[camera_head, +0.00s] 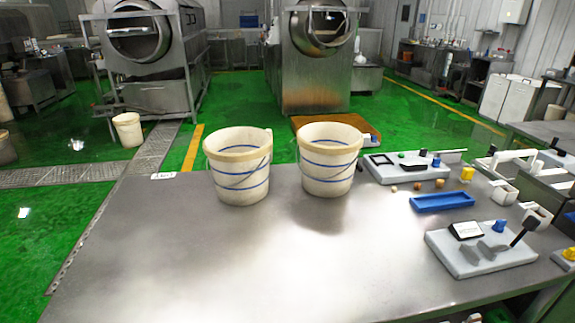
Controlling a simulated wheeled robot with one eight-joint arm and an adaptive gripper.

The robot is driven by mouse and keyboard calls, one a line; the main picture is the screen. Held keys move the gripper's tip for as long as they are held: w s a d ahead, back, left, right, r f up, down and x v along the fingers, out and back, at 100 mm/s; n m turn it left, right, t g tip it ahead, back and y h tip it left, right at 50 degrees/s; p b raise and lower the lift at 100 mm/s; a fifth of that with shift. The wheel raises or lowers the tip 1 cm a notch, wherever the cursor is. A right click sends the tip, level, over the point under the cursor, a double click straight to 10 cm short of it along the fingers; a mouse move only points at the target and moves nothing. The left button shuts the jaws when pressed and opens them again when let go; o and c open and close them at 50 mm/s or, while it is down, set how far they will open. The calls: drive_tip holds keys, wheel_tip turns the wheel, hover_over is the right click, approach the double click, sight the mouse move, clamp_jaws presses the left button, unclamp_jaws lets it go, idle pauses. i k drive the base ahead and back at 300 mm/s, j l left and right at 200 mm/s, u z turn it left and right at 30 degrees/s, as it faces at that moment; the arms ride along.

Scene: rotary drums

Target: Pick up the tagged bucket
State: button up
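Two off-white buckets with blue bands stand upright side by side on the metal table (150,260), a small gap between them. The left bucket (240,178) has a thin wire handle hanging across its front and a small pale piece at its right rim. The right bucket (327,170) also has blue bands and a handle line. I cannot tell clearly which of them bears a tag. A small white label (163,176) lies at the table's back edge, left of the left bucket. My gripper is not in view.
On the right lie a blue tray (442,202), a grey board with tools (475,255), another board (405,168) behind and several small round pieces. The table's front and left are clear. Another bucket (128,130) stands on the green floor near the drum machines.

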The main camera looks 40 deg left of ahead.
sight(329, 152)
drive_tip(key=u, duration=1.3)
